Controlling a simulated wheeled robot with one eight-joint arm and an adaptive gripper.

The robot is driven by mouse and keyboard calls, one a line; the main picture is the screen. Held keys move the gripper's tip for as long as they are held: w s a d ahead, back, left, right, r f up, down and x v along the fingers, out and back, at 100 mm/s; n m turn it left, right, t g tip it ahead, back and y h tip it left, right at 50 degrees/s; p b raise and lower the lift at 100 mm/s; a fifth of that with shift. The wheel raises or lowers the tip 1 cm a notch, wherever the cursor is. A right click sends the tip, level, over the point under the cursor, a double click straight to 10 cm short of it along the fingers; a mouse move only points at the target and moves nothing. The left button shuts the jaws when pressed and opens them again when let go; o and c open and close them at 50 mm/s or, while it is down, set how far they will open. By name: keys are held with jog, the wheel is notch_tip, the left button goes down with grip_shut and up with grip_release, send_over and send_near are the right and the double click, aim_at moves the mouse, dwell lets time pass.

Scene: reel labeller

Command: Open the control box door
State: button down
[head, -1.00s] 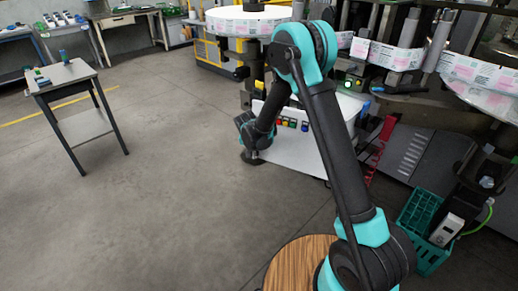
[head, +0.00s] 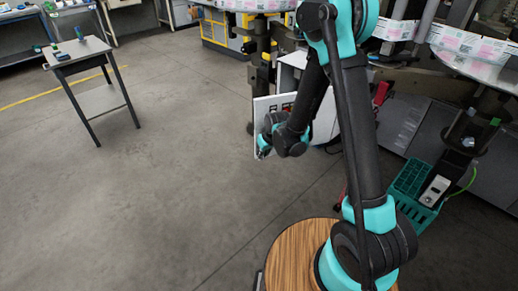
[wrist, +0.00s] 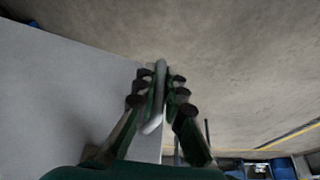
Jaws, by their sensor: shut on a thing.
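The control box door (head: 261,112) is a pale panel with coloured buttons near its top, partly hidden behind my arm in the head view. It stands swung out at an angle from the white control box (head: 292,62). In the wrist view the door (wrist: 60,90) fills the left side as a flat grey face. Its handle (wrist: 152,124), a pale bar at the door's edge, lies between my fingers. My gripper (wrist: 161,78) is shut on this handle. In the head view my gripper (head: 263,150) is small at the door's lower left, its fingers hard to make out.
A green crate (head: 410,185) sits on the floor at the right, by the labelling machine. A small grey table (head: 80,50) stands at the upper left. The concrete floor left of the door is clear.

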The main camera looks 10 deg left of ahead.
jog(key=shift+s+d+n, duration=0.4)
jog(key=shift+s+d, duration=0.2)
jog(key=shift+s, duration=0.35)
jog(key=c, duration=1.6)
grip_release()
jog(key=v, duration=1.2)
jog(key=shift+w+d, duration=0.1)
jog(key=shift+w, duration=0.05)
